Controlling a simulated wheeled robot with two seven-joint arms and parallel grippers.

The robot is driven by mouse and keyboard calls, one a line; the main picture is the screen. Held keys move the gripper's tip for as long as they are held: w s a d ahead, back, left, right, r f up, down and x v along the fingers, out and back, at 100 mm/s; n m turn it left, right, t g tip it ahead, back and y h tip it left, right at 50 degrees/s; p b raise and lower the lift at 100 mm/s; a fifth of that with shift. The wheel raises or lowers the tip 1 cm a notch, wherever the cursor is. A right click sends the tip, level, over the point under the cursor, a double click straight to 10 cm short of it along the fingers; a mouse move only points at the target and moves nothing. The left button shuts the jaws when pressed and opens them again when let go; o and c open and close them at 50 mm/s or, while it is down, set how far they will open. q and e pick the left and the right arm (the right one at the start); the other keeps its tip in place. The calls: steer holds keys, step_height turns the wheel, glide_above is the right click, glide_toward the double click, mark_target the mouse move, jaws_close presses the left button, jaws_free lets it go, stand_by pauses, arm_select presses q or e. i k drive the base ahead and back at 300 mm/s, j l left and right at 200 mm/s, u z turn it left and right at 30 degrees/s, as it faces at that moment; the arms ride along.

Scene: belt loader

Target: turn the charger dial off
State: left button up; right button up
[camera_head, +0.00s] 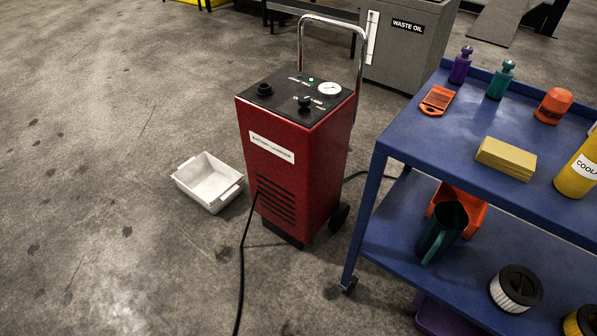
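The red battery charger (292,165) stands upright on its wheels on the concrete floor, near the middle of the head view. Its black top panel (285,92) carries a round white gauge (330,88), a lit green light (311,79) and two black knobs. One knob (264,89) sits at the left of the panel. The other knob (304,103) sits near the front edge with small white marks beside it. The marks are too small to read, so I cannot tell the dial's setting. Neither of my grippers is in view.
A blue cart (400,136) stands close to the charger's right, holding bottles, a yellow block (506,158) and other items. A white tray (188,180) lies on the floor at left. A black cable (240,275) runs forward. A waste oil cabinet (400,60) stands behind. The left floor is mostly clear.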

mark_target(304, 102)
steer(key=k+j+z, duration=0.1)
steer(key=z, duration=0.25)
steer(key=j+z, duration=0.15)
steer(key=z, duration=0.2)
steer(key=k+z, duration=0.15)
steer(key=z, duration=0.2)
